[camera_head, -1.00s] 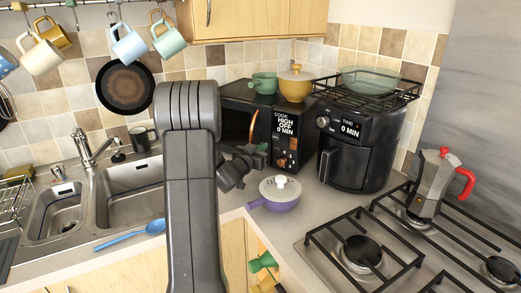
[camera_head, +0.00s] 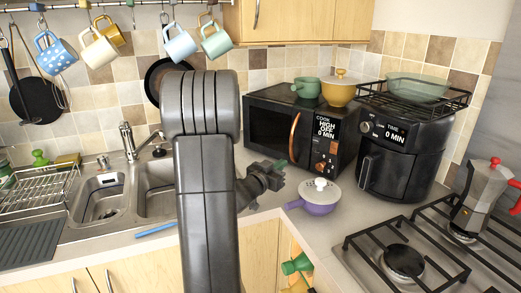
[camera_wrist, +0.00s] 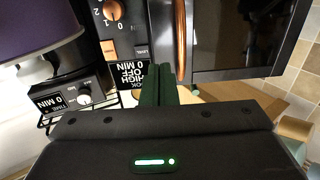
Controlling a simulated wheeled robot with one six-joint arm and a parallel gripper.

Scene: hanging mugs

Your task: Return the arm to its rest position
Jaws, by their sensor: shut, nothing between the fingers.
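My arm stands folded in the middle of the head view. My gripper (camera_head: 280,164), with green fingertips, points right in front of the black microwave (camera_head: 270,130). In the wrist view my gripper (camera_wrist: 160,72) has its two green fingers together with nothing between them. The microwave's control panel (camera_wrist: 122,38) and copper handle (camera_wrist: 180,38) lie beyond the fingers; I cannot tell how close. Several mugs hang from the rail, among them a blue spotted mug (camera_head: 56,52), a cream mug (camera_head: 98,50), a light blue mug (camera_head: 180,43) and a mint mug (camera_head: 216,41).
A purple pot with a white lid (camera_head: 319,197) stands on the counter right of my gripper. The air fryer (camera_head: 405,158) is behind it. The hob (camera_head: 405,262) and moka pot (camera_head: 480,195) are at right, the sink (camera_head: 105,198) and dish rack (camera_head: 38,190) at left.

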